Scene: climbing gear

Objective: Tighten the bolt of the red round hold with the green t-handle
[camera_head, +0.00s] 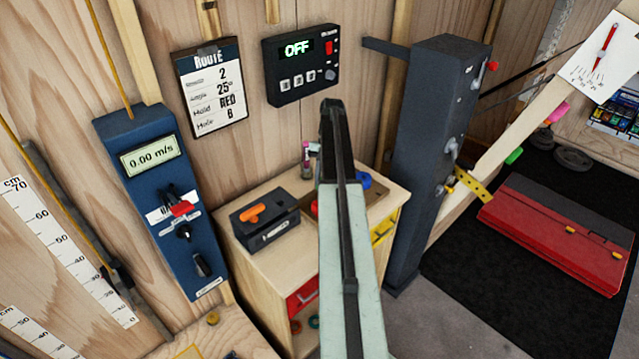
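My arm rises through the middle of the view, and my gripper (333,106) is at its dark upper end, in front of the wall below the OFF display. Its fingers are seen nearly end-on, so their opening does not show. A small red piece (314,207) on the wooden cabinet top shows beside my arm. It is mostly hidden, and I cannot tell whether it is the red round hold. I cannot make out a green t-handle or a bolt. A green hold (513,156) is on the slanted board at the right.
The wooden cabinet (262,199) carries a dark box with an orange handle (252,213) and a blue round piece (362,180). A dark grey column (425,150) stands right of it. A blue panel (150,200) and route card (209,85) are at left. A red folded pad (560,230) lies at right.

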